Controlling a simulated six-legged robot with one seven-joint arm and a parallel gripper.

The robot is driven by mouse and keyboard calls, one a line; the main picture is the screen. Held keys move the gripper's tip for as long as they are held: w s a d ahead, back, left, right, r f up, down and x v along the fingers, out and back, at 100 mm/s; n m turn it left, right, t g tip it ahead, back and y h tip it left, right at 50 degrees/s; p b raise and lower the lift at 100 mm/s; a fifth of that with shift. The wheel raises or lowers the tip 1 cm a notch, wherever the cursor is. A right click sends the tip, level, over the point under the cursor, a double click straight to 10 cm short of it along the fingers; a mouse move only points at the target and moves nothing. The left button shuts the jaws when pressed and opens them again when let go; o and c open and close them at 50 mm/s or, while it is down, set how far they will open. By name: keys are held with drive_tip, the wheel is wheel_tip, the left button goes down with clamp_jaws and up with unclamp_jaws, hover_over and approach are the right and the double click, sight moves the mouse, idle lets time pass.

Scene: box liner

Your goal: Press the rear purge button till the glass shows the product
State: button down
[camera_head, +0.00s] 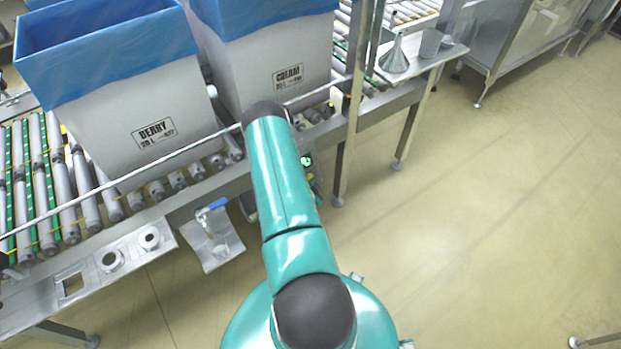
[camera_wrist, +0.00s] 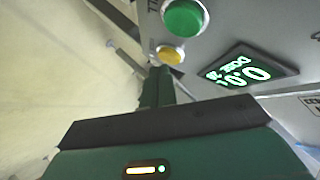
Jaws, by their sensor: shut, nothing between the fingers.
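In the wrist view a grey panel carries a round green button (camera_wrist: 184,18) and a smaller yellow button (camera_wrist: 170,55) below it. I cannot tell from their markings which is the rear purge button. My gripper (camera_wrist: 158,72) is shut and empty, its fingertips close beside the yellow button; I cannot tell if they touch it. A tilted display (camera_wrist: 240,73) beside the buttons shows green-white digits that look like a zero reading. In the head view my arm hides the gripper and most of the panel; a small green light (camera_head: 306,160) shows beside it. I cannot make out the glass.
A side shelf holds a metal funnel (camera_head: 395,58) and a grey cup (camera_head: 430,43). A blue-handled valve (camera_head: 212,208) hangs below the rail.

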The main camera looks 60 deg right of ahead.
drive_tip(key=shift+s+a+r, duration=0.1)
drive_tip(key=shift+s, duration=0.2)
drive_tip(key=s, duration=0.1)
drive_tip(key=s+a+r, duration=0.1)
drive_tip(key=s, duration=0.1)
drive_tip(key=s+a, duration=0.1)
drive_tip(key=shift+s+a+r, duration=0.1)
drive_tip(key=shift+s+r, duration=0.05)
drive_tip(key=shift+r, duration=0.2)
idle(0.4)
drive_tip(key=s+a+r, duration=0.4)
drive_tip(key=s+r, duration=0.5)
drive_tip(key=r, duration=0.1)
drive_tip(key=shift+a, duration=0.25)
drive_tip(key=shift+w, duration=0.1)
idle(0.6)
